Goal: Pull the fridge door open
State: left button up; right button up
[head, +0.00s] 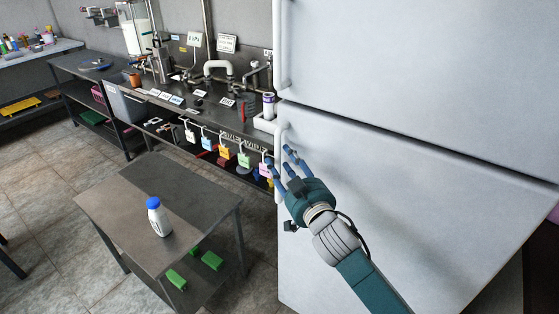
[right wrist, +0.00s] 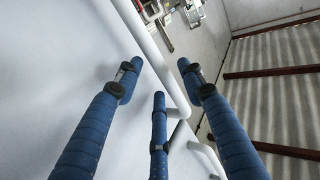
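The white fridge stands at the right in the head view, with an upper door (head: 420,70) and a lower door (head: 400,210), both flush. A white vertical bar handle is on each door's left edge: the upper handle (head: 284,45) and the lower handle (head: 280,135). My right gripper (head: 283,160) is at the lower handle with its blue fingers spread. In the right wrist view the gripper (right wrist: 158,80) is open, and a white handle bar (right wrist: 150,45) runs between the fingertips; I cannot tell whether they touch it. My left gripper is out of view.
A low dark metal table (head: 150,200) stands left of the fridge with a white bottle (head: 158,219) with a blue cap on it. Green blocks (head: 212,260) lie on its lower shelf. A long counter (head: 180,90) runs along the back wall. Tiled floor (head: 45,190) is clear at the left.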

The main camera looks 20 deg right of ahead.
jog(key=shift+w+a, duration=0.1)
jog(key=shift+w, duration=1.2)
grip_shut()
